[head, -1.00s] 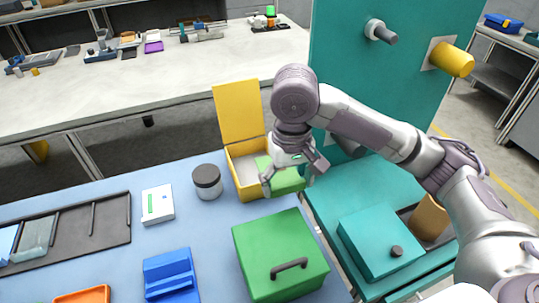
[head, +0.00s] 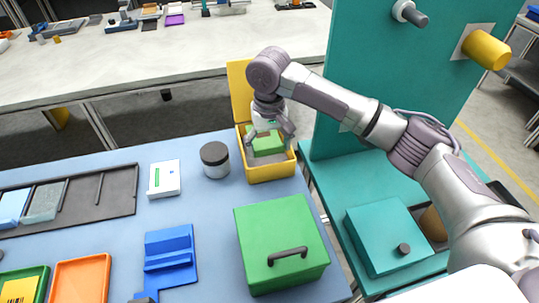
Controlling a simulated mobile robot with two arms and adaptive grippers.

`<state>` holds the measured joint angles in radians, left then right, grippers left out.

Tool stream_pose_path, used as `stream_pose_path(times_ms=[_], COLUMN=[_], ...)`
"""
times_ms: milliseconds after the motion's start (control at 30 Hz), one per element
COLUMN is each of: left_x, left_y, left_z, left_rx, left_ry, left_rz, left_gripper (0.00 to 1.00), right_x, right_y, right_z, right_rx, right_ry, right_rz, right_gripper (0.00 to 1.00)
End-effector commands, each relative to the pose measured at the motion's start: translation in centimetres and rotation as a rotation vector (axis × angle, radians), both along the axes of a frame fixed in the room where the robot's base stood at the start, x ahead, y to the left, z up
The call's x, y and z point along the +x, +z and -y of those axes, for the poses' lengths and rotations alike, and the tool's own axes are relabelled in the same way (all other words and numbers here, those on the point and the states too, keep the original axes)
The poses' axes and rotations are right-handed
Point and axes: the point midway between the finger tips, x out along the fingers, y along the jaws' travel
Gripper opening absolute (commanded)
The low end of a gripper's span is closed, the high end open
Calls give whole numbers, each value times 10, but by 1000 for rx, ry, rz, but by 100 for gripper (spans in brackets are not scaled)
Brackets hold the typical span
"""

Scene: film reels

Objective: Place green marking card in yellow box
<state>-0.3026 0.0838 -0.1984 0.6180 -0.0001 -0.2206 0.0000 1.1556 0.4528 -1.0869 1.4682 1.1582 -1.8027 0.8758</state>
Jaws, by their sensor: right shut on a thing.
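The green marking card (head: 266,146) is held by my right gripper (head: 272,140) in the head view. My right gripper is shut on it and reaches down into the yellow box (head: 271,173). The box stands open at the back right of the blue table, its lid raised behind. The card is within the box's opening, tilted, its lower edge close to the inside. I cannot tell whether it touches the box floor. The fingers hide part of the card. My left gripper is not in view.
A dark-lidded jar (head: 215,160) stands just left of the yellow box. A green box with a handle (head: 281,243) is in front of it. A teal cabinet (head: 365,90) rises to the right. A white card box (head: 164,179) and a blue stand (head: 170,258) are on the left.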

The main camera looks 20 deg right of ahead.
Motion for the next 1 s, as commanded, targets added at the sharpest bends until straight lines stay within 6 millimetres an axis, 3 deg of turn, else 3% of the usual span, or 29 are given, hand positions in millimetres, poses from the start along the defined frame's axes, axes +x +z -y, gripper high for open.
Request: stream_pose_path(times_ms=[300,1000], left_x=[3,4], left_y=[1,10], left_z=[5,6], left_rx=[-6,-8], left_ry=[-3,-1], left_rz=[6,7], left_gripper=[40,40], right_x=[-1,-1], right_y=[-38,-50], right_z=[1,1], right_rx=[-1,0], right_ry=[-1,-1], right_rz=[-2,0], right_gripper=[40,40])
